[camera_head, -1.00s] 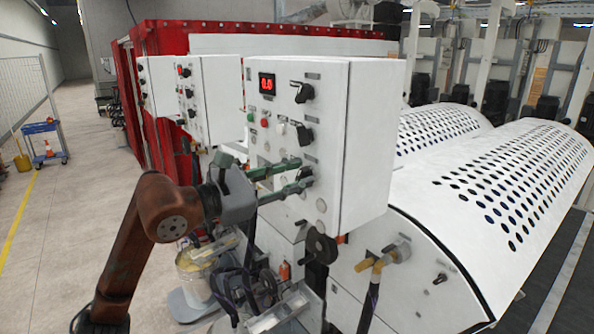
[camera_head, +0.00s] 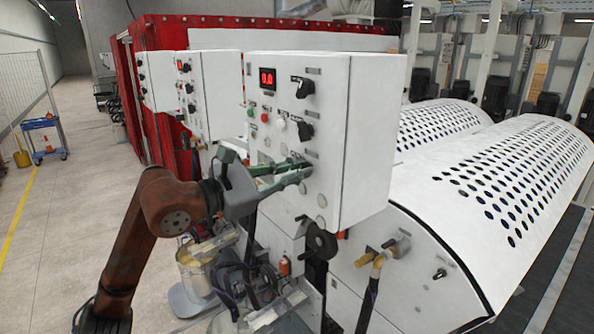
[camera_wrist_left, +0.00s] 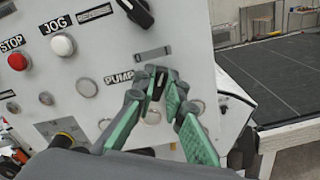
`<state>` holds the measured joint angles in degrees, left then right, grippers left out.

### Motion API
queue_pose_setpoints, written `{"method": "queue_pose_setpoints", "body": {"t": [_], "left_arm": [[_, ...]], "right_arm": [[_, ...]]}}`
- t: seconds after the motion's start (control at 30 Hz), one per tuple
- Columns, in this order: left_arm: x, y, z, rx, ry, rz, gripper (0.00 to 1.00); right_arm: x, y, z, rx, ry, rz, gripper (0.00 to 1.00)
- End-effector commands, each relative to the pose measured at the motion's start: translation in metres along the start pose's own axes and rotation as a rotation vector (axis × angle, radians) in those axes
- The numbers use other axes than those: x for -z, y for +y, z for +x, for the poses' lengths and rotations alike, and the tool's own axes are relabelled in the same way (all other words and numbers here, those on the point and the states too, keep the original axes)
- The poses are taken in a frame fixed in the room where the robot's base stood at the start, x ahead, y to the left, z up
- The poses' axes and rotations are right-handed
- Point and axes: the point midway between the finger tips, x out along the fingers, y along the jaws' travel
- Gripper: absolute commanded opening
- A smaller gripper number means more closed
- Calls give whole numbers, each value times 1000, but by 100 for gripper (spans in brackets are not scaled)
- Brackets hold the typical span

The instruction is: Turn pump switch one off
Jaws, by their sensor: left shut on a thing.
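The pump switch is a small black knob (camera_wrist_left: 158,85) beside the label "PUMP" (camera_wrist_left: 118,78) on the white control panel (camera_head: 325,205). My left gripper (camera_head: 306,167), with green-padded fingers, reaches the lower part of the panel's front from the left. In the left wrist view its fingers (camera_wrist_left: 160,92) stand on either side of the knob and are shut on it. The knob appears nearly upright in that view. In the head view the fingers hide the knob. My right gripper is not in view.
Two black rotary switches (camera_head: 303,87) (camera_head: 304,131) sit above on the panel, with a red display (camera_head: 267,79). A white button (camera_wrist_left: 63,45) and a red button (camera_wrist_left: 17,61) are nearby. A perforated white cover (camera_head: 500,185) lies to the right. Hoses and fittings hang below.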

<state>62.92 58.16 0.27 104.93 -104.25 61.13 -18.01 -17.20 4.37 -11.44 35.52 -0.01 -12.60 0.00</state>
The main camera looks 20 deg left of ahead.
Motion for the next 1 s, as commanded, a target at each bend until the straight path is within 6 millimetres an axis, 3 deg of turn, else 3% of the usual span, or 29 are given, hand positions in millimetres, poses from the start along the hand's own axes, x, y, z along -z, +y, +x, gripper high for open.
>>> {"method": "queue_pose_setpoints", "body": {"t": [0.37,1.0], "left_arm": [[1,0,-1,3,-1,-111,0],[4,4,-1,3,1,-683,0]], "right_arm": [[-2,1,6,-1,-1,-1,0],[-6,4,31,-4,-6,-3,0]]}}
